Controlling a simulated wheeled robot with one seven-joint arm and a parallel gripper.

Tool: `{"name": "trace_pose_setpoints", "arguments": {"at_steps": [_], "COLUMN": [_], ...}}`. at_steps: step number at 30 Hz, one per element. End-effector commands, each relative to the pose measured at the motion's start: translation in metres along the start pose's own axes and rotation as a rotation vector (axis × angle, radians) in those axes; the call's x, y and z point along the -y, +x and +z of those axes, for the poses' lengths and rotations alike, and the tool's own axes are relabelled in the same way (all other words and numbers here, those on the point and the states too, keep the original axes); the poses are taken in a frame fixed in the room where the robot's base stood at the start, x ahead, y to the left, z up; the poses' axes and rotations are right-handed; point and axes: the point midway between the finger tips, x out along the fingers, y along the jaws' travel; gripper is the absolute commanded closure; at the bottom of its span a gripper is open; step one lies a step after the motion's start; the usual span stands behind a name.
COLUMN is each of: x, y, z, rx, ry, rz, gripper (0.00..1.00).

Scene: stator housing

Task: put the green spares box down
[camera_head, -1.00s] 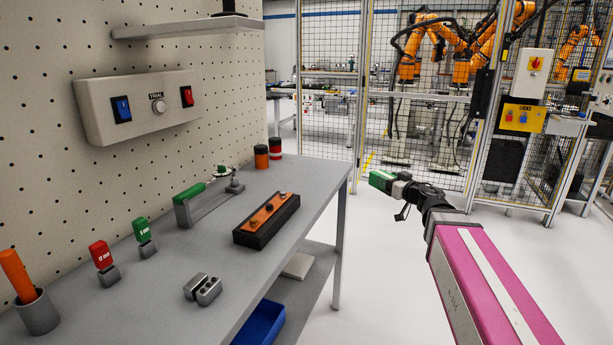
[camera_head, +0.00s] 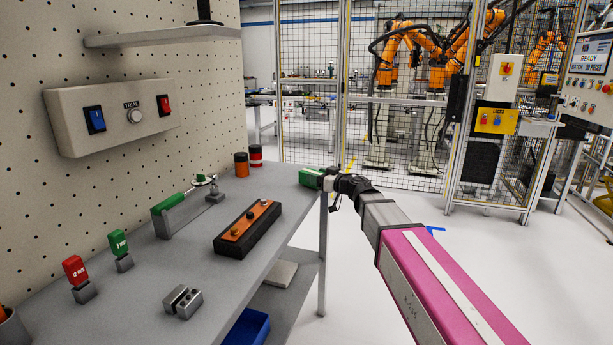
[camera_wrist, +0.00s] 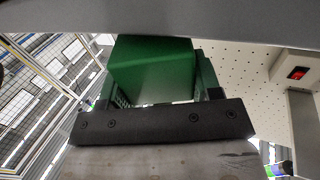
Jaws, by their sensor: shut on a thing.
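The green spares box (camera_head: 311,178) is held at the end of my outstretched arm, by the far right corner of the grey workbench (camera_head: 290,215). My gripper (camera_head: 326,182) is shut on it. In the wrist view the green box (camera_wrist: 150,72) sits between the dark fingers, and a grey slab edge crosses the picture just beyond it. In the head view the box overlaps the bench's corner. I cannot tell whether it touches the bench or how high it is relative to the top.
On the bench stand a black block with an orange top (camera_head: 247,230), a long green-topped fixture (camera_head: 178,210), a grey clamp block (camera_head: 182,302) and orange and red-black canisters (camera_head: 241,164). Red and green tags stand at left. Bare bench top lies at the far right.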

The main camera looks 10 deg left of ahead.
Motion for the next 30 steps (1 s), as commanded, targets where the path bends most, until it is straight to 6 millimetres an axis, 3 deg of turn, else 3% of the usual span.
{"name": "trace_pose_setpoints", "arguments": {"at_steps": [8, 16, 29, 30], "x": [-0.001, -0.001, 0.000, 0.000], "y": [0.020, 0.057, 0.053, 0.053], "z": [0.000, 0.000, 0.009, 0.009], "rx": [0.000, 0.000, 0.000, 0.000], "ry": [0.000, 0.000, 0.000, -0.001], "rz": [0.000, -0.001, 0.000, 0.000], "gripper": [0.68, 0.68, 0.68, 0.39]}}
